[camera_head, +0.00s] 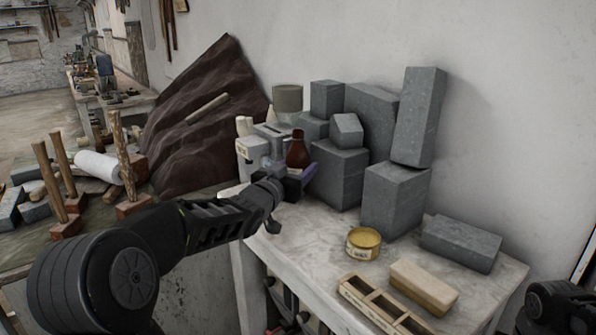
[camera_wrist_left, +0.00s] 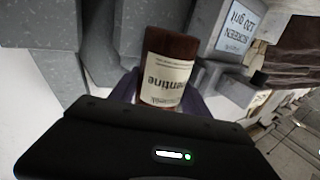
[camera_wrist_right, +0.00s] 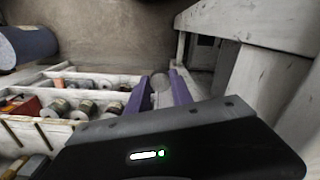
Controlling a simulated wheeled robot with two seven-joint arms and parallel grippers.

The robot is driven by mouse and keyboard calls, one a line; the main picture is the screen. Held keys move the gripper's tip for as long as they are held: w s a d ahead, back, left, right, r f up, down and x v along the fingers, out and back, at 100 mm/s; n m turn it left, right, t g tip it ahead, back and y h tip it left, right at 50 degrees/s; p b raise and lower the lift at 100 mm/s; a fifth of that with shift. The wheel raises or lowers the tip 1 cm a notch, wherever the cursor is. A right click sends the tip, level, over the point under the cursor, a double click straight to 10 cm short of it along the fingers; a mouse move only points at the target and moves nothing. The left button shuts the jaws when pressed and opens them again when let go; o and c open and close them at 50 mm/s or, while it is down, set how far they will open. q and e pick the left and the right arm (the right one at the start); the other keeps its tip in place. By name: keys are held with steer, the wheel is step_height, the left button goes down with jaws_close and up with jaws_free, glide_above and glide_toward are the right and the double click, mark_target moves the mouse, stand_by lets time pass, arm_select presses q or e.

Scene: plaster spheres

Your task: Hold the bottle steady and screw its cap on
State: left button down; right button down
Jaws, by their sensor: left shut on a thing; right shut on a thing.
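The brown bottle (camera_head: 298,154) stands upright near the back of the white table. In the left wrist view the bottle (camera_wrist_left: 168,78) shows its cream label, upside down in that picture. My left gripper (camera_head: 301,174) is shut on the bottle, its purple fingers on either side. My right gripper (camera_wrist_right: 161,88) is shut on a small pale grey round thing that looks like the cap (camera_wrist_right: 160,82). It is away from the bottle, over a low shelf and the floor. In the head view only part of my right arm shows at the lower right corner, and its fingers are out of view.
Grey stone blocks (camera_head: 394,200) crowd the table behind and right of the bottle. A yellow tin (camera_head: 363,241), a tan block (camera_head: 424,286) and a wooden divided tray (camera_head: 372,312) lie toward the front. A shelf with jars (camera_wrist_right: 85,108) is near my right gripper.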

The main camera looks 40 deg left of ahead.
arm_select(q)
steer(key=shift+r, duration=0.1)
steer(key=c, duration=1.1)
jaws_free()
jaws_close()
